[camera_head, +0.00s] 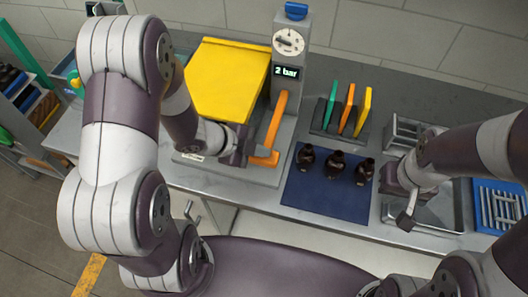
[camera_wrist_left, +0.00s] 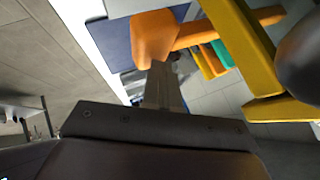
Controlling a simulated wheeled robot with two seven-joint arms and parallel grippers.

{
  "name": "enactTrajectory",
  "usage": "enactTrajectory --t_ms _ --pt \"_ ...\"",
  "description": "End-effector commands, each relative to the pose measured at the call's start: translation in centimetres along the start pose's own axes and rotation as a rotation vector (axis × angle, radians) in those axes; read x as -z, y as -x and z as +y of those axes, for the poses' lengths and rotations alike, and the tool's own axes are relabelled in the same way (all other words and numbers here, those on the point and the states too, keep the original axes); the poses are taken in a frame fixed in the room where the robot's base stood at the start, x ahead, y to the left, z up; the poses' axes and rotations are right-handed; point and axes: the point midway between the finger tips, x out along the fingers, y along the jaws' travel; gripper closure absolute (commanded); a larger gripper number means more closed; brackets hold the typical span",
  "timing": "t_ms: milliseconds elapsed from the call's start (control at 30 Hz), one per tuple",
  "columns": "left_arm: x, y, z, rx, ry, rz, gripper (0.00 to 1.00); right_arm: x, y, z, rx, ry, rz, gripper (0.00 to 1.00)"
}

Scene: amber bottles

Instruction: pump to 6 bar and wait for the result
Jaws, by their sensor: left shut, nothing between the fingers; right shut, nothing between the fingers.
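The pump station has a grey column (camera_head: 288,62) with a round dial (camera_head: 288,41), a blue knob (camera_head: 296,10) on top and a display (camera_head: 286,72) reading "2 bar". A yellow cover (camera_head: 225,82) stands to its left. The orange lever (camera_head: 276,122) slants down in front of the column to an orange end piece (camera_head: 265,159). My left gripper (camera_head: 250,156) is shut beside that end piece. In the left wrist view its fingers (camera_wrist_left: 164,85) point at the orange lever (camera_wrist_left: 154,38); contact is unclear. My right gripper (camera_head: 406,221) is shut and empty above the metal tray.
Three dark amber bottles (camera_head: 335,161) stand on a blue mat (camera_head: 325,194). Green, orange and yellow panels (camera_head: 347,110) stand in a rack behind. A metal tray (camera_head: 440,215) and a blue rack (camera_head: 500,205) are at right. Shelves (camera_head: 25,105) stand at left.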

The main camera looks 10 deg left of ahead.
Motion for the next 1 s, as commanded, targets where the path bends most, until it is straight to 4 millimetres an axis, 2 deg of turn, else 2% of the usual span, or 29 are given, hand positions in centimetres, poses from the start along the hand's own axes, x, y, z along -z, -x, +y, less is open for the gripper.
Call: enactTrajectory --t_ms 1000 --pt "-0.65 -0.92 0.51 0.004 -0.004 0.002 1.0 -0.14 -1.14 0.0 0.0 0.0 0.0 1.0"
